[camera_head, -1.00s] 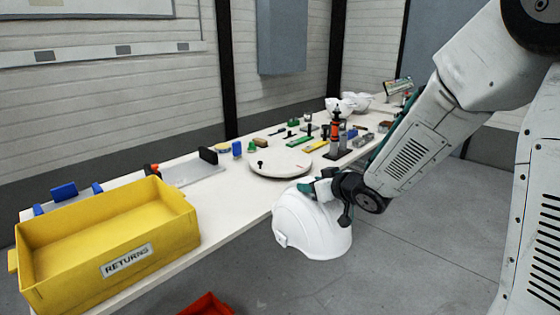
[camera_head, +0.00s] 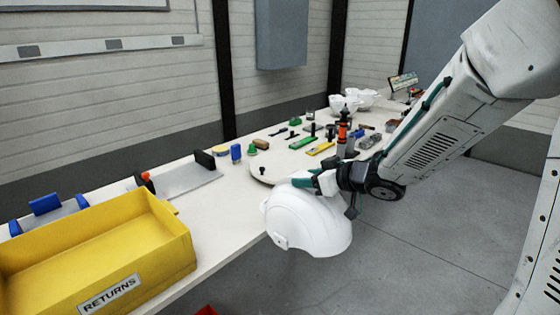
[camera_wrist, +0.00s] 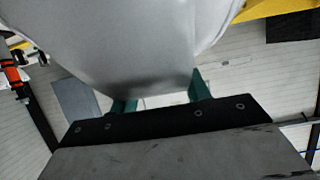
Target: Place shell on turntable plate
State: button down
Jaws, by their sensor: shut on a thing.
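My gripper (camera_head: 318,182) is shut on a white helmet shell (camera_head: 305,225) and holds it in the air at the front edge of the bench. The shell hangs dome outward. In the wrist view the shell (camera_wrist: 120,45) fills the upper middle, with the green fingers (camera_wrist: 160,98) at its lower edge. The round white turntable plate (camera_head: 262,172) lies on the bench just behind the shell. The shell and gripper hide much of the plate in the head view. A small dark knob stands on its visible left part.
A yellow returns bin (camera_head: 95,255) stands at the left end of the bench (camera_head: 215,215). An orange and black tool (camera_head: 342,130) stands behind my gripper. More white shells (camera_head: 345,103) sit at the far end. Small coloured tools lie behind the plate.

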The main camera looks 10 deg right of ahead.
aim_at(280, 162)
jog(key=i, duration=1.1)
